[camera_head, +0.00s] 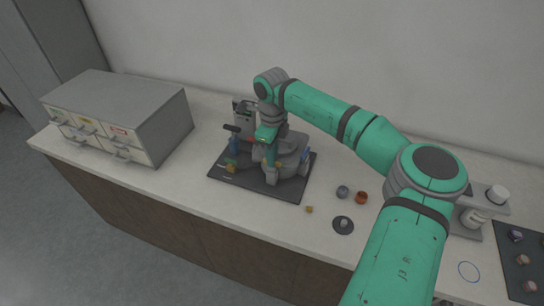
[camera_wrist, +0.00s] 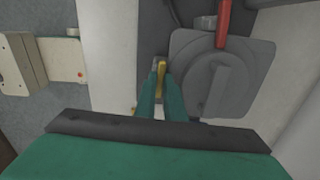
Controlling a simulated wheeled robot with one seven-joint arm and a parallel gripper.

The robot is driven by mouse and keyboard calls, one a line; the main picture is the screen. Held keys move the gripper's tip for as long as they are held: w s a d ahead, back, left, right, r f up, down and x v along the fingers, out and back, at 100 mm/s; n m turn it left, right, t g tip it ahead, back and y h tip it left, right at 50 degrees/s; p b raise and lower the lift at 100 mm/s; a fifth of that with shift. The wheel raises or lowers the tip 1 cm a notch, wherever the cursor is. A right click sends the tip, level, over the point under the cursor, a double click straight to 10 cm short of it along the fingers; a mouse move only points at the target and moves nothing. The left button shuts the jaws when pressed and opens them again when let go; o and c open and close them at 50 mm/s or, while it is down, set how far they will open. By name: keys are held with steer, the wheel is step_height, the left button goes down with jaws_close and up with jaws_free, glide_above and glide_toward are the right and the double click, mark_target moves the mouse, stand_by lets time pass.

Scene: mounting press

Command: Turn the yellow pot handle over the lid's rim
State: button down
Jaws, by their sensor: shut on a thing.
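The mounting press (camera_head: 290,158) stands on a dark mat near the middle of the counter. My gripper (camera_wrist: 162,82) reaches down to it, fingers close together. The yellow pot handle (camera_wrist: 161,67) shows as a narrow strip between the fingertips, and my gripper is shut on it. The grey lid (camera_wrist: 250,62), a squarish plate with a round raised part, lies just right of the fingers in the wrist view. A red bar (camera_wrist: 223,22) runs over its far edge. In the head view my gripper (camera_head: 268,142) covers part of the press, and the handle cannot be made out clearly.
A grey drawer cabinet (camera_head: 120,100) stands at the left. Right of the mat (camera_head: 240,178) are a small yellow cube (camera_head: 309,209), two small round pieces and a dark disc (camera_head: 343,225). A grey stand and a dark tray (camera_head: 512,262) lie far right. A wall rises behind.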

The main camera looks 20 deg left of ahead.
steer(key=m, duration=0.4)
steer(key=shift+m, duration=0.3)
steer(key=m, duration=0.9)
steer(key=shift+m, duration=1.7)
steer(key=c, duration=1.8)
jaws_free()
steer(key=shift+c, duration=0.2)
